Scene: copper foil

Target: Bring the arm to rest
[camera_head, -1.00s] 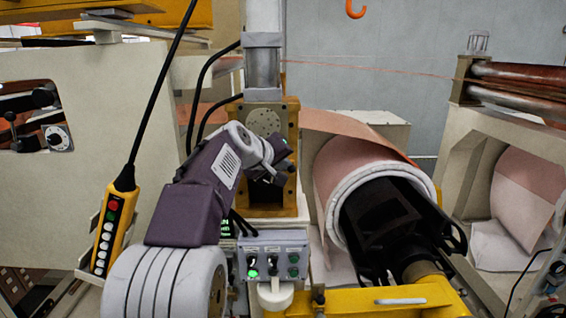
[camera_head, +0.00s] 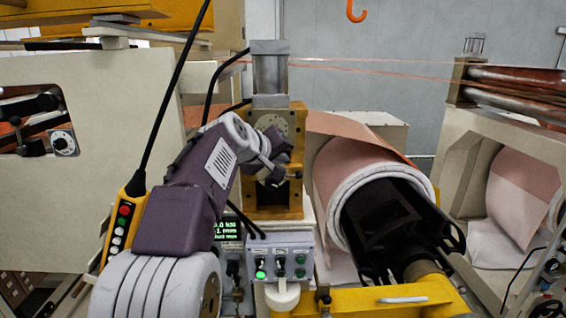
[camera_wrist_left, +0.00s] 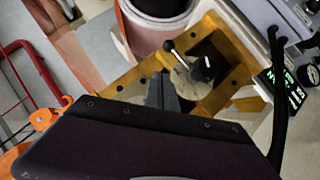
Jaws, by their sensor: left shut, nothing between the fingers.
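My left arm comes in from the left in the head view. Its gripper (camera_head: 272,178) is at the front of the yellow press frame (camera_head: 287,209), pointing toward it, with the fingers small and dark there. In the left wrist view the fingers (camera_wrist_left: 162,92) are together and empty, over the yellow frame (camera_wrist_left: 228,68) and beside a black-knobbed lever (camera_wrist_left: 203,68). Whether the gripper touches the frame cannot be told. My right gripper is in neither view.
A copper foil roll (camera_head: 345,165) on a black core (camera_head: 385,225) stands to the right. A control box (camera_head: 280,256) with a lit green button is below the press. A yellow pendant (camera_head: 122,215) hangs at left on a black cable. A red rail (camera_wrist_left: 20,48) shows in the wrist view.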

